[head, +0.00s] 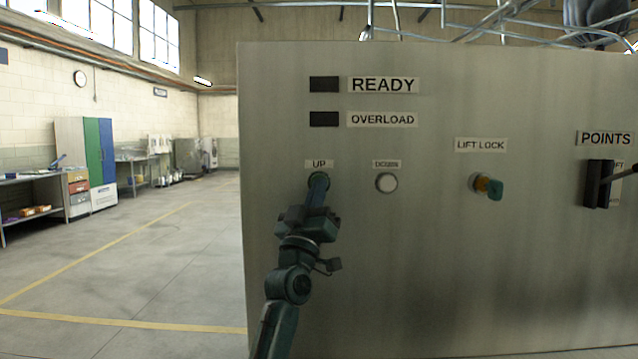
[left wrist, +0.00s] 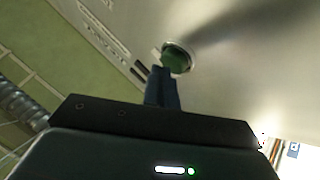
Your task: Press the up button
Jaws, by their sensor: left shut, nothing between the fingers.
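The up button (head: 318,179) is on the grey metal panel (head: 430,260), below a label reading UP. In the left wrist view it is a round green button (left wrist: 177,58) with a light rim. My left gripper (head: 319,182) is shut and empty, its fingertips in front of the button and covering part of it in the head view. In the left wrist view the fingertips (left wrist: 162,75) reach the lower edge of the button. I cannot tell whether they touch it. My right gripper is not in view.
A white button (head: 386,183) labelled DOWN is just right of the up button. A key-like LIFT LOCK switch (head: 487,186) and a black POINTS lever switch (head: 600,184) are further right. Dark READY (head: 324,84) and OVERLOAD (head: 324,119) indicators are above. Open floor lies left.

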